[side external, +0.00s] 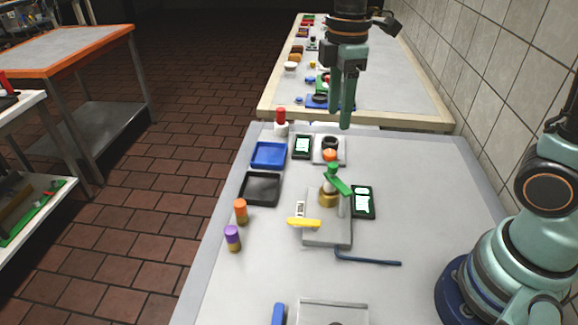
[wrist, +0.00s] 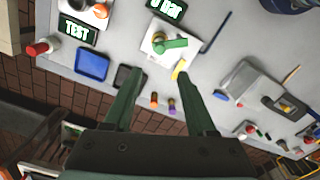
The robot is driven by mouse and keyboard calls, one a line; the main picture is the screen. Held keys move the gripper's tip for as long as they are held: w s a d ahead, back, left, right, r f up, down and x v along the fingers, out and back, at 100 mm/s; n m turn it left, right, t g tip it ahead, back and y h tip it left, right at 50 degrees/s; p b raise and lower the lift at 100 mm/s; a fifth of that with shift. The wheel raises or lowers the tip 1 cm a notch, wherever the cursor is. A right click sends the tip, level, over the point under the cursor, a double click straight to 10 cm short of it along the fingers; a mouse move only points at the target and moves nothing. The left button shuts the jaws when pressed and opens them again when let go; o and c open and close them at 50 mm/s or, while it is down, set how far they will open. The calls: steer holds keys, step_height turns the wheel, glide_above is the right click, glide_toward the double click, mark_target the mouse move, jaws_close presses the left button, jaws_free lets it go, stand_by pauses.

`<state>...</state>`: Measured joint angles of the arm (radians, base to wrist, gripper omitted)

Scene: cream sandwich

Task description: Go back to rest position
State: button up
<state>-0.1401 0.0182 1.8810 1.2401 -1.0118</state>
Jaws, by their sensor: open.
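My gripper (side external: 346,112) is raised high above the far part of the grey table, pointing down. In the wrist view its two green fingers (wrist: 160,97) stand wide apart with nothing between them. It is well clear of everything on the table. My arm's base stands at the right of the table in the side view.
The table holds a blue tray (side external: 268,155), a black tray (side external: 260,189), orange (side external: 240,211) and purple (side external: 232,238) capped bottles, a grey fixture (side external: 328,237) with green and yellow parts, and a red-topped bottle (side external: 281,124). A tiled wall (side external: 510,70) bounds the right.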

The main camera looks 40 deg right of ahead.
steer(key=shift+r, duration=0.1)
steer(key=s+d+r+m+t, duration=0.1)
steer(key=s+d+m+t, duration=0.4)
steer(key=m, duration=0.8)
steer(key=shift+s+r+t, duration=0.25)
steer(key=shift+s+t, duration=0.05)
steer(key=shift+s, duration=0.9)
